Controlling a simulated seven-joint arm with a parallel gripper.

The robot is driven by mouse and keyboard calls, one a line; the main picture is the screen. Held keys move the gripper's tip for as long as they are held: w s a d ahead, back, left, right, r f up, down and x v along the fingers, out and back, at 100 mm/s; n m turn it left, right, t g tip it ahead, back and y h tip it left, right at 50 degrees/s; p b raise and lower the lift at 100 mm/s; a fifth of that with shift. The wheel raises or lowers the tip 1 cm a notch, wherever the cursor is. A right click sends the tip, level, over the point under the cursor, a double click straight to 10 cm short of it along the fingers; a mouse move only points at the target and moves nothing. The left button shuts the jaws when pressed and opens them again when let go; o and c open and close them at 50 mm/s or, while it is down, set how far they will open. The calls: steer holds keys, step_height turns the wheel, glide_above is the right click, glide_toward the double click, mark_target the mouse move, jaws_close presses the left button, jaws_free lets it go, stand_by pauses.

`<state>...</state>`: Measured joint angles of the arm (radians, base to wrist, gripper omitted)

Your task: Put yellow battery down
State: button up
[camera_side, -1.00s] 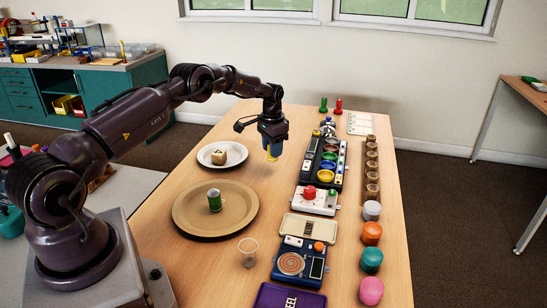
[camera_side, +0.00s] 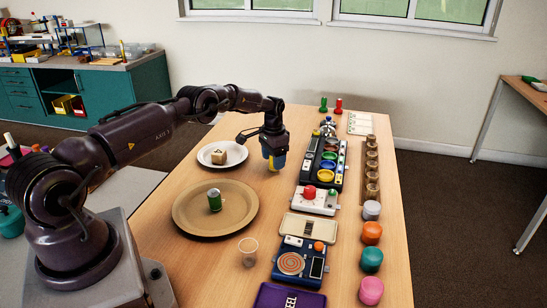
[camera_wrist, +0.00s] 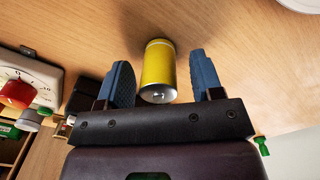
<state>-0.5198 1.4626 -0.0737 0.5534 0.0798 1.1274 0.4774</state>
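The yellow battery (camera_wrist: 158,68) stands between the two blue fingers of my gripper (camera_wrist: 160,61) in the wrist view, its silver end facing the camera. A gap shows between the battery and each finger, so the gripper is open around it. In the side view my gripper (camera_side: 273,158) points down at the table, right of the white plate (camera_side: 205,158). Only a little of the battery's yellow shows there, low at the fingers, at or very near the tabletop. The exact contact with the wood is hidden.
A tan round tray (camera_side: 185,220) holds a green can-like battery (camera_side: 214,199). A black device with coloured rings (camera_side: 322,165) stands close right of my gripper. A clear cup (camera_side: 248,251) stands nearer the front.

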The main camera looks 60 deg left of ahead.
steer(key=shift+r, duration=0.1)
steer(key=s+d+r+t, duration=0.1)
steer(key=d+r, duration=0.3)
steer(key=r, duration=0.9)
steer(key=d+r, duration=0.5)
steer(key=r, duration=0.8)
steer(key=s+d+r+t+y, duration=0.1)
steer(key=s+d+r+t, duration=0.1)
steer(key=s+d+r, duration=0.55)
steer(key=s+d+r+t, duration=0.1)
steer(key=s+d+r, duration=0.3)
steer(key=s+d, duration=0.45)
steer(key=s+d+f, duration=0.1)
steer(key=s+f, duration=0.1)
steer(key=s, duration=0.5)
steer(key=s+d+f+t+h, duration=0.1)
steer(key=s+d+f, duration=0.1)
steer(key=s, duration=0.5)
steer(key=shift+s+f+t, duration=0.3)
steer(key=shift+s+f, duration=0.05)
